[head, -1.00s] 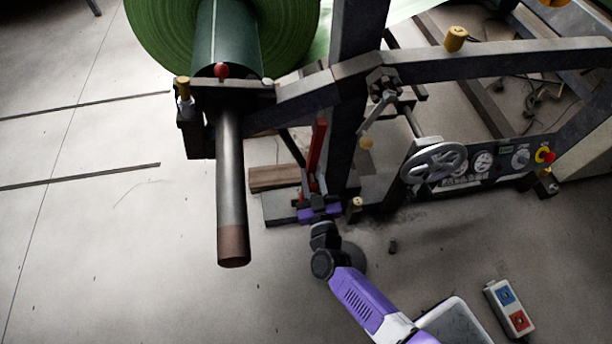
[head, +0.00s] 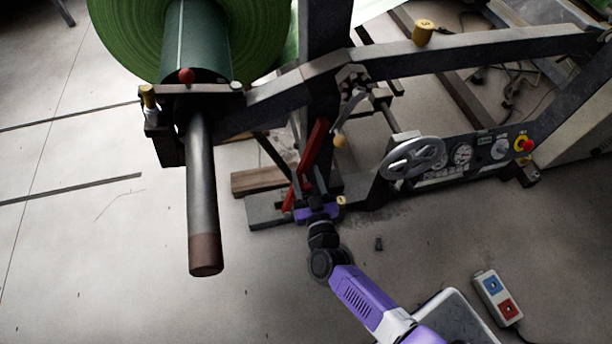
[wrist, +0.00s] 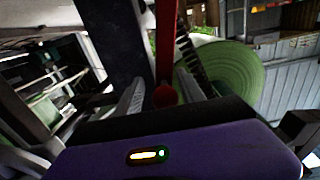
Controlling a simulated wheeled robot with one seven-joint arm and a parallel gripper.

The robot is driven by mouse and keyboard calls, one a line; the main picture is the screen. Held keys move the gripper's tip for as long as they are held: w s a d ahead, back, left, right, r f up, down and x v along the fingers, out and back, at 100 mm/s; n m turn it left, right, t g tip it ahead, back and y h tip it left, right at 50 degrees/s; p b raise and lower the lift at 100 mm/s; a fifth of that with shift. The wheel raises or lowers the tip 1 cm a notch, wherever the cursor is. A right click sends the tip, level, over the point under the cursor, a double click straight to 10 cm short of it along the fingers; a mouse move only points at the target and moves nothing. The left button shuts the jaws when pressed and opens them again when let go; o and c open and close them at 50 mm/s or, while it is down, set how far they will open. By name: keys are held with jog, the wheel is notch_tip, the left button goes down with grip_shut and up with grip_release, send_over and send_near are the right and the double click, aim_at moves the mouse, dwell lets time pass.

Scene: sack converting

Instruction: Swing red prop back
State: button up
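The red prop (head: 312,148) is a slim bar beside the dark upright post of the unwind stand. It leans, its upper end to the right and its lower end to the left near the foot plate. My gripper (head: 318,206) is low at the post's foot, by the prop's lower part. The fingers stand apart with a narrow gap to the bar; contact is hard to make out. My purple gripper body hides what lies below.
A green roll (head: 262,30) sits on a shaft (head: 202,190) sticking out toward me on the left. A handwheel (head: 413,158) and gauge panel (head: 470,157) are right of the post. A wooden block (head: 258,180) lies behind the foot plate (head: 268,214). Floor at left is clear.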

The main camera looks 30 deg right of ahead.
aim_at(311, 192)
jog(key=shift+p+v, duration=1.4)
jog(key=shift+v, duration=2.55)
